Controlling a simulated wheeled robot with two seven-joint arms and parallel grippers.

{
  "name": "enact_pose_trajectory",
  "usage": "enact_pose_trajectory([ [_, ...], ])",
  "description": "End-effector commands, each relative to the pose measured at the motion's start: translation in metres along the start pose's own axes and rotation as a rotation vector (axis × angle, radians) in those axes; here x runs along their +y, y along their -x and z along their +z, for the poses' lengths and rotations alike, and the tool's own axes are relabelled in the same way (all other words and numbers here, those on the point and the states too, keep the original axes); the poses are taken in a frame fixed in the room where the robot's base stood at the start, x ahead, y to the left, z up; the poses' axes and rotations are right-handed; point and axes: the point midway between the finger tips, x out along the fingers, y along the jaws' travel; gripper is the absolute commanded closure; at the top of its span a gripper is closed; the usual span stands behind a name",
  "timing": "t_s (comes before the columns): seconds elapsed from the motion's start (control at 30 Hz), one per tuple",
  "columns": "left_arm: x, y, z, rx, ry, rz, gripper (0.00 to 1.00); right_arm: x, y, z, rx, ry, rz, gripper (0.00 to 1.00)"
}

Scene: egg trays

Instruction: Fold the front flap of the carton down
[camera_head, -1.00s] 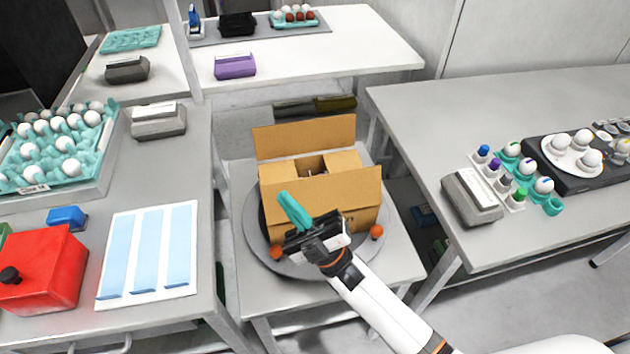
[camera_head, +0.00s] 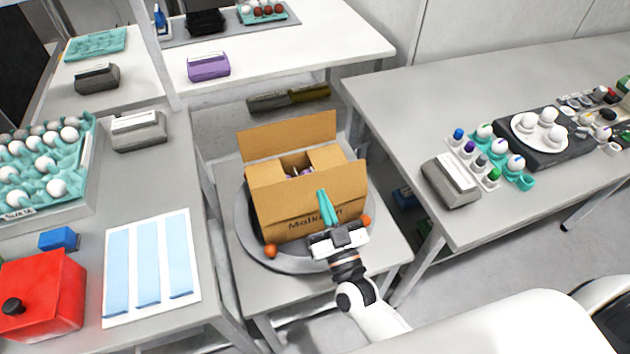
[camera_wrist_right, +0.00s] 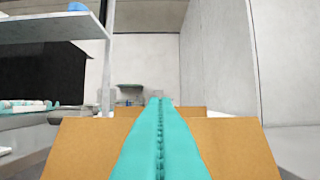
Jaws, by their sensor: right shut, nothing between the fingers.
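The brown carton (camera_head: 285,220) sits on a round grey turntable (camera_head: 247,245) on the low middle table. Its front flap (camera_head: 300,196) stands up and tilts toward me. The back flap (camera_head: 287,136) also stands up, and the side flaps are folded inward over part of the opening. My right gripper (camera_head: 324,206) has teal fingers, shut and empty, in front of the carton's front side, overlapping the flap in the picture. In the right wrist view the shut fingers (camera_wrist_right: 160,140) point at the brown flap (camera_wrist_right: 80,150); contact cannot be told. My left gripper is out of view.
Orange balls (camera_head: 270,250) sit at the turntable's rim by the carton. A left table holds a teal egg tray (camera_head: 80,190), a red box (camera_head: 45,290) and a striped sheet (camera_head: 152,212). The right table (camera_head: 400,120) holds a grey device (camera_head: 451,181) and egg cups.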

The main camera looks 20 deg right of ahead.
Motion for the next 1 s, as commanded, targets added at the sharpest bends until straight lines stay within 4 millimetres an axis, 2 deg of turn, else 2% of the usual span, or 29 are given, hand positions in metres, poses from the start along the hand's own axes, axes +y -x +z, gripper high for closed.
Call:
enact_pose_trajectory([
  [0.03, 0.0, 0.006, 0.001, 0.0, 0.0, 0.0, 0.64, 0.0, -0.013, 0.003, -0.002, -0.001, 0.0, 1.0],
  [0.1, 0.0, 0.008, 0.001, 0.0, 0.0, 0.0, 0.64, 0.0, -0.025, -0.001, 0.0, 0.001, 0.001, 1.0],
  [0.3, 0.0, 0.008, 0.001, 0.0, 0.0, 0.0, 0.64, 0.0, -0.041, -0.022, 0.001, 0.001, 0.001, 1.0],
  [0.5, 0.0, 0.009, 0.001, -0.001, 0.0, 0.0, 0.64, 0.0, -0.046, -0.029, 0.0, 0.002, 0.001, 1.0],
  [0.83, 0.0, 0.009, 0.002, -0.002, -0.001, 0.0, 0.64, 0.0, -0.046, -0.029, 0.001, 0.001, 0.001, 1.0],
  [1.0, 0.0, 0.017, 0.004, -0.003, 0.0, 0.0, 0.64, 0.001, -0.049, -0.027, 0.023, 0.0, 0.0, 1.0],
])
